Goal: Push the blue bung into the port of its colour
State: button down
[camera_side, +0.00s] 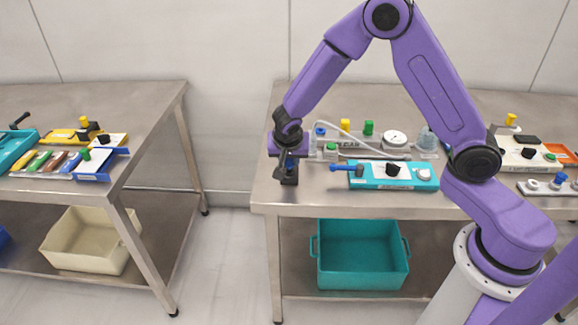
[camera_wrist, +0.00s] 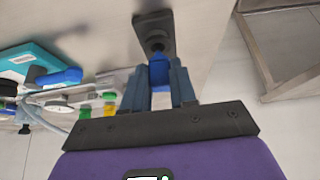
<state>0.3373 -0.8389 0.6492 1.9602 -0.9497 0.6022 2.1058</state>
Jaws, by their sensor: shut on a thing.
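My gripper (camera_side: 289,158) is over the front left corner of the right-hand bench and points down. In the wrist view my gripper (camera_wrist: 159,88) is shut on a blue piece, which I take to be the blue bung (camera_wrist: 158,72). In the side view the fingers largely hide it. A small black block (camera_side: 289,177) with a round dark feature on top, also in the wrist view (camera_wrist: 150,20), lies just beyond the fingertips. I cannot tell whether the bung touches it. Blue (camera_side: 320,132), yellow (camera_side: 345,126) and green (camera_side: 368,128) pieces stand farther back; no blue port is clearly readable.
A teal panel (camera_side: 372,186) with a blue-handled part (camera_side: 346,168) lies right of my gripper. A round dial (camera_side: 395,138) and a pale tube (camera_side: 340,130) are behind. The left bench (camera_side: 150,115) stands apart. A teal crate (camera_side: 362,280) is on the lower shelf.

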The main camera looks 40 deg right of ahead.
jog(key=shift+r, duration=1.45)
jog(key=shift+w+d+r, duration=0.1)
jog(key=shift+d, duration=0.2)
jog(key=w+d+r, duration=0.3)
jog(key=d, duration=0.6)
jog(key=w+d+r, duration=0.2)
jog(key=w+d, duration=0.1)
jog(key=d, duration=0.6)
jog(key=f, duration=0.4)
jog(key=shift+w+d+f, duration=0.1)
jog(key=shift+d+f, duration=0.2)
jog(key=shift+f, duration=0.6)
